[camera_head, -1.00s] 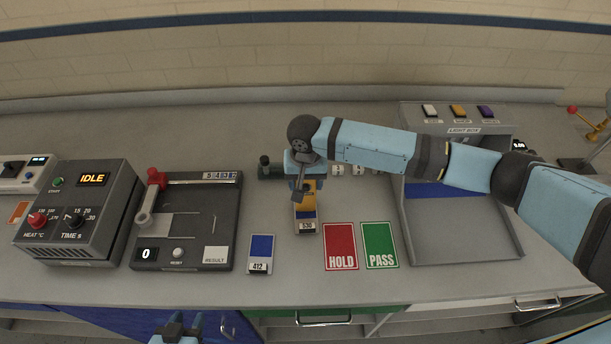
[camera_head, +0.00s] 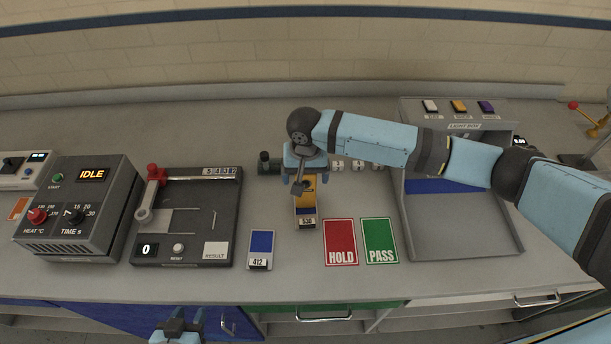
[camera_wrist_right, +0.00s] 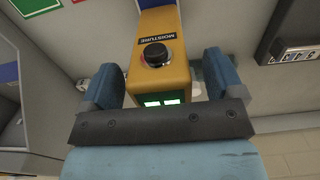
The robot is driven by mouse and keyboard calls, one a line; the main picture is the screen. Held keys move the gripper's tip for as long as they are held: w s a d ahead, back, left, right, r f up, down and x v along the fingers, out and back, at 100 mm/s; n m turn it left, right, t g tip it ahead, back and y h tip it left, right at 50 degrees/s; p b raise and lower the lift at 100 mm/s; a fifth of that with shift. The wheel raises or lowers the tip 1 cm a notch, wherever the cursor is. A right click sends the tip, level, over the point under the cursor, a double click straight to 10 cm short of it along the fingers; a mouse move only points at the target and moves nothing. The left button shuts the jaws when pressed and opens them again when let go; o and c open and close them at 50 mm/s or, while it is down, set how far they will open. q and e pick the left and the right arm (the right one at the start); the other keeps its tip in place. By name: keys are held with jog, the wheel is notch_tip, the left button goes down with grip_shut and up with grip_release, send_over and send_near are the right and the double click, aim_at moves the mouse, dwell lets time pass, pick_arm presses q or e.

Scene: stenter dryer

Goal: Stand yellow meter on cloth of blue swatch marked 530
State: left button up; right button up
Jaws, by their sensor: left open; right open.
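The yellow meter (camera_head: 310,190) stands on the blue swatch marked 530 (camera_head: 306,222), covering most of its cloth; the 530 label shows at the front. In the right wrist view the meter (camera_wrist_right: 158,45) has a black knob, the word MOISTURE and a lit green display. My right gripper (camera_head: 304,182) is over the meter. Its fingers (camera_wrist_right: 165,80) are spread on both sides of the meter, with gaps visible. My left gripper (camera_head: 178,328) is open and empty at the bottom edge, in front of the bench.
A blue swatch marked 412 (camera_head: 261,246) lies to the left. The red HOLD card (camera_head: 340,238) and green PASS card (camera_head: 379,238) lie to the right. The light box (camera_head: 462,235) is further right. A dark tester (camera_head: 190,225) and the IDLE heater (camera_head: 85,205) stand left.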

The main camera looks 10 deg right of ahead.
notch_tip(320, 180, up, 13)
jog(key=b, duration=0.1)
jog(key=shift+b, duration=0.35)
jog(key=shift+s, duration=0.1)
